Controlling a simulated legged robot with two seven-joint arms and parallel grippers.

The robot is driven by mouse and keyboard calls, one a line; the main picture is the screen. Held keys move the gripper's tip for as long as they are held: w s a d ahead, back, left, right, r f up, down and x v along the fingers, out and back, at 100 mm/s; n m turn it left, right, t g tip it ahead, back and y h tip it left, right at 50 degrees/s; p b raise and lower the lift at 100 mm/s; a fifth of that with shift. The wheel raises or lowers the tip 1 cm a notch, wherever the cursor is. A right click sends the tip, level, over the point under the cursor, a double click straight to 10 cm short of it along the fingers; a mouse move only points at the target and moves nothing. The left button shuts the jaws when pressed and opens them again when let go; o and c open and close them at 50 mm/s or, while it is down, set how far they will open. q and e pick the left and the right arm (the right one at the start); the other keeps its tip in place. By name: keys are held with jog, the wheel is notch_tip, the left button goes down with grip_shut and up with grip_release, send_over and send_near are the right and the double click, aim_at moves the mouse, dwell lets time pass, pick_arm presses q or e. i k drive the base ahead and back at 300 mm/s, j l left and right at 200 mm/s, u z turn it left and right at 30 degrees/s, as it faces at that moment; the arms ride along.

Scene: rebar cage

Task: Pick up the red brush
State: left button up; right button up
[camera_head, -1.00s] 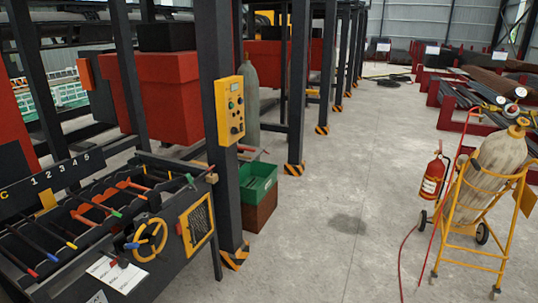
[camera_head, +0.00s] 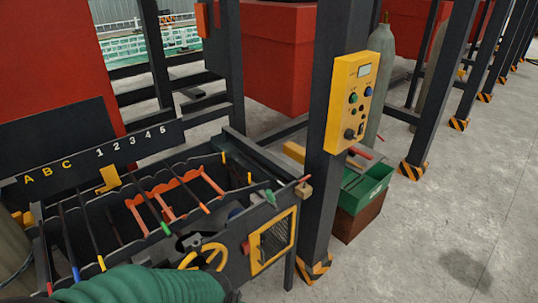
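A small wooden block with a thin red handle (camera_head: 303,187) sits at the right corner of the dark rack; it may be the red brush, but it is too small to be sure. Another short red piece (camera_head: 360,152) shows above the green box, behind the post. The dark rack (camera_head: 285,210) holds several thin rods with coloured tips and an orange-red frame (camera_head: 150,195) across its slots. Neither of my grippers can be made out. A green ribbed shape covers the bottom left edge and hides the rack's front there.
A thick dark post (camera_head: 325,200) with a yellow control box (camera_head: 352,100) stands right of the rack. A green box (camera_head: 368,188) sits on a brown one behind it. A yellow handwheel (camera_head: 205,257) is at the rack front. The floor at right is clear.

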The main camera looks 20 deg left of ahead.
aim_at(352, 150)
jog(key=u, duration=3.25)
jog(key=z, duration=3.15)
jog(key=i+l+u, duration=0.15)
jog(key=u, duration=0.35)
jog(key=i+l+u, duration=0.1)
jog(key=u, duration=0.35)
jog(key=i+l+u, duration=0.1)
jog(key=l+u, duration=0.2)
jog(key=u, duration=0.2)
